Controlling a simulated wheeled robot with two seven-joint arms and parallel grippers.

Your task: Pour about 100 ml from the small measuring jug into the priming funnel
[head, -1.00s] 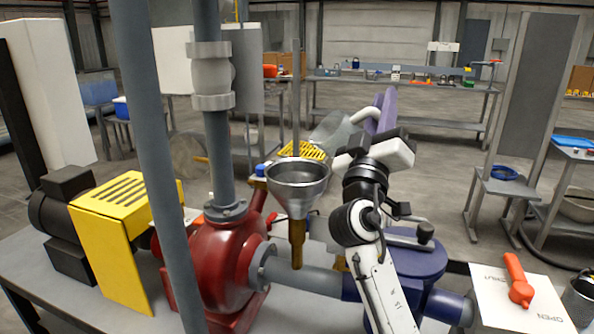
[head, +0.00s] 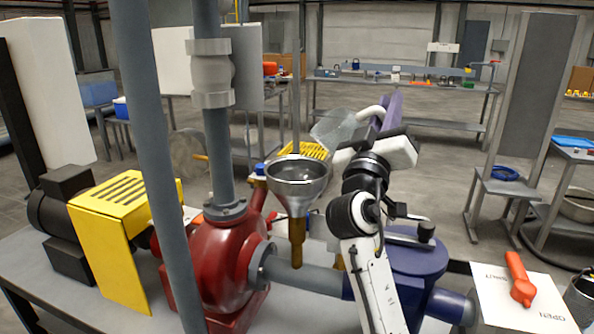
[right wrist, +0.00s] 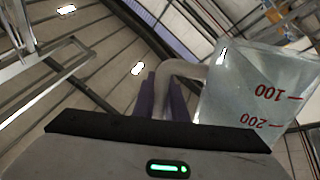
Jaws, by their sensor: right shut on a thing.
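The small measuring jug (head: 338,127) is clear, with a pale handle (head: 371,114). My right gripper (head: 388,108) is shut on that handle, its purple fingers (right wrist: 160,98) around it in the right wrist view. The jug (right wrist: 255,85) is tilted there, with red 100 and 200 marks upside down. The priming funnel (head: 297,180) is grey metal on a brass stem (head: 297,240) over the pump pipe. In the head view the jug is above and to the right of the funnel's mouth, apart from it. No stream shows, and the liquid level cannot be told. My left gripper is not in view.
A red pump (head: 222,265) and a vertical grey pipe (head: 150,150) stand left of the funnel. A blue valve body (head: 405,270) is under my right arm.

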